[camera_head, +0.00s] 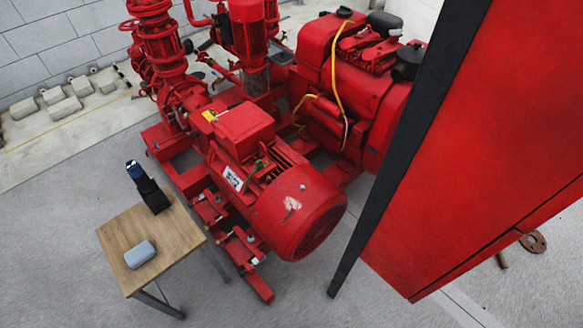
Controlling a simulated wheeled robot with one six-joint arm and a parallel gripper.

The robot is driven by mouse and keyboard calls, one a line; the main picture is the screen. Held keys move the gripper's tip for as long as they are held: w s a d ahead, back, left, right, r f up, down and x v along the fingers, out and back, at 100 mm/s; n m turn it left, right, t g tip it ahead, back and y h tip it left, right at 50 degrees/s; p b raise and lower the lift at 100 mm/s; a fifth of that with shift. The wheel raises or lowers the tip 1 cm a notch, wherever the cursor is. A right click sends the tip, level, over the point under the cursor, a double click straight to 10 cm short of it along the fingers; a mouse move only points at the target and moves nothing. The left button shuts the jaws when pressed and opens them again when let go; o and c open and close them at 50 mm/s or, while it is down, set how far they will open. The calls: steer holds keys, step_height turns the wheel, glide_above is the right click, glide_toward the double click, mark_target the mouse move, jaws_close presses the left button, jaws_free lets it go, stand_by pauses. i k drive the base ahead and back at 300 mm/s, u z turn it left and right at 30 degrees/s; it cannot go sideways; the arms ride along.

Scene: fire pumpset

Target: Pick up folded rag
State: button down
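A small, rounded, light grey-blue bundle (140,254) lies on the near part of a small wooden table (178,240) at the lower left. It looks like the folded rag, but it is too small to make out any folds. Nothing touches it, and bare tabletop shows around it. My gripper is not in view.
A black upright object with a blue top (148,188) stands at the table's far edge. A red pump motor (285,205) on a red frame is right of the table. A large red cabinet (490,150) fills the right side. Grey floor (60,270) is clear left of the table.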

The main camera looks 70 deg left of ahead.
mark_target(144, 250)
steer(key=u, duration=3.5)
